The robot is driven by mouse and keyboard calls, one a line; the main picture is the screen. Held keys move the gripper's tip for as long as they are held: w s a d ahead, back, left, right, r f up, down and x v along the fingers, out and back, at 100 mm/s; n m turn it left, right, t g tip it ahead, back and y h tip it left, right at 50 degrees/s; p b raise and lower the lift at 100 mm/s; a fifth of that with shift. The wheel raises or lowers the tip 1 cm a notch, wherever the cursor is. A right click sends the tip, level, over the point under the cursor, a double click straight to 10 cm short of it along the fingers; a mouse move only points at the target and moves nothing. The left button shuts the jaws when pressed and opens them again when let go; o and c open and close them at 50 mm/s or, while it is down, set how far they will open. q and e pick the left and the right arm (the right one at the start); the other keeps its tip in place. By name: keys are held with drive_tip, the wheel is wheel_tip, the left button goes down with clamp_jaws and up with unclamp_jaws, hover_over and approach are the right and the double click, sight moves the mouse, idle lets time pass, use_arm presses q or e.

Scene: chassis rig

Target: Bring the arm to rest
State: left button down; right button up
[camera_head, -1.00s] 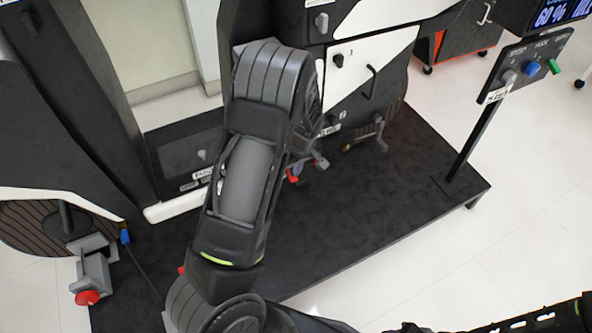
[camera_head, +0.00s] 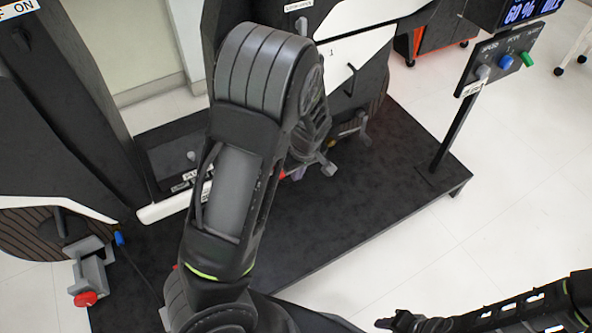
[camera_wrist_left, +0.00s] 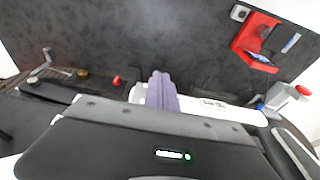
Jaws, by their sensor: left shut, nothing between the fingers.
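My left arm reaches up through the middle of the head view, above a dark platform (camera_head: 355,225). It hides much of its own gripper and part of the platform. In the left wrist view my left gripper (camera_wrist_left: 162,84) shows as two greyish-purple fingers close together, with nothing between them. It hangs in front of the rig, apart from the platform surface. My right gripper (camera_head: 398,322) shows small and dark at the bottom right of the head view; its jaw opening is unclear.
A grey clamp with a red knob (camera_head: 86,299) stands at left. A post carries a knob panel (camera_head: 497,60) at right. A red holder (camera_wrist_left: 255,38) lies on the platform in the wrist view. The platform's right part and the white floor (camera_head: 500,200) beyond are clear.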

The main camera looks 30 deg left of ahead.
idle(0.3)
use_arm(q)
drive_tip(key=d+f+m+t+h, duration=0.2)
drive_tip(key=d+f+m, duration=0.5)
drive_tip(key=d+m, duration=0.3)
drive_tip(key=s+d+f+m+g+h, duration=0.15)
drive_tip(key=s+d+f, duration=0.25)
drive_tip(key=s+d, duration=0.5)
drive_tip(key=s+d+f+g+h, duration=0.1)
drive_tip(key=s+d+f+h, duration=0.25)
drive_tip(key=s+d, duration=0.5)
drive_tip(key=d+r+p+v, duration=0.1)
drive_tip(key=d+p+v, duration=0.2)
drive_tip(key=p+v, duration=1.1)
drive_tip(key=shift+s+r+n+p, duration=0.35)
drive_tip(key=shift+s+r+p, duration=0.1)
drive_tip(key=shift+p, duration=0.1)
drive_tip(key=shift+f, duration=0.1)
